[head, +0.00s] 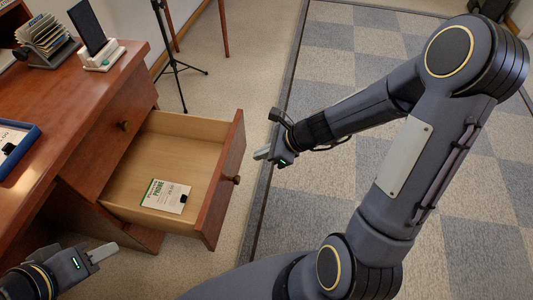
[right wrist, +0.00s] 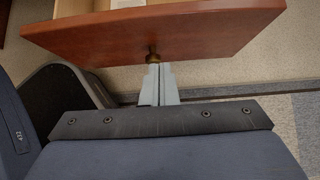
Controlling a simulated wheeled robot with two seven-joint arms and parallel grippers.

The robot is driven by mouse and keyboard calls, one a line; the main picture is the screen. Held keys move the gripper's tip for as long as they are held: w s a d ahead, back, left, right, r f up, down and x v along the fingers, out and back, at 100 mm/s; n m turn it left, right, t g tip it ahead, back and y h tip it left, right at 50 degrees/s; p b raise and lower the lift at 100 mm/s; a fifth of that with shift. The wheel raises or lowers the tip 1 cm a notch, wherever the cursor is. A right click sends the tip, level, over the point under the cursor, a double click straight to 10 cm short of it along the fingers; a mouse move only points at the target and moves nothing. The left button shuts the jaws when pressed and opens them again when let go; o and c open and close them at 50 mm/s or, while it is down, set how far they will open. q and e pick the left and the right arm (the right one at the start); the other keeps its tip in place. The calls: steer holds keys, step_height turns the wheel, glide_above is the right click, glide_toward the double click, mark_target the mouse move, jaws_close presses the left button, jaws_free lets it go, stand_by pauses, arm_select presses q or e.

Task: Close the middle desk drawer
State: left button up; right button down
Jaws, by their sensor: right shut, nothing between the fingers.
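The desk drawer (head: 190,137) is pulled well out of the wooden desk in the head view, with its pale inside showing. Its reddish front (head: 222,185) bears a round knob (head: 236,180). A white and green booklet-like item (head: 166,196) lies on the drawer floor. My right gripper (head: 260,154) is shut and empty, outside the drawer front, to its right. In the right wrist view the shut fingers (right wrist: 158,68) point at the drawer front (right wrist: 200,33), near its knob (right wrist: 153,57); contact is unclear. My left gripper (head: 116,247) is at the bottom left, near the desk; its jaw opening is unclear.
The desk top (head: 75,95) holds a card rack (head: 45,40), a phone on a stand (head: 92,30) and a blue-rimmed tray (head: 35,132). A closed drawer's knob (head: 122,125) shows on the desk. A black tripod (head: 175,65) stands behind. Checkered carpet (head: 330,60) lies open at right.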

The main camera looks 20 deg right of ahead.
mark_target(228, 160)
steer(key=w+a+f, duration=0.1)
steer(key=w+a+f+b, duration=0.1)
steer(key=a, duration=0.1)
steer(key=w+a+f+b, duration=0.1)
steer(key=a, duration=0.1)
steer(key=shift+w+a+f, duration=0.2)
steer(key=shift+w+f, duration=0.05)
steer(key=shift+w+a, duration=0.35)
steer(key=shift+a, duration=0.1)
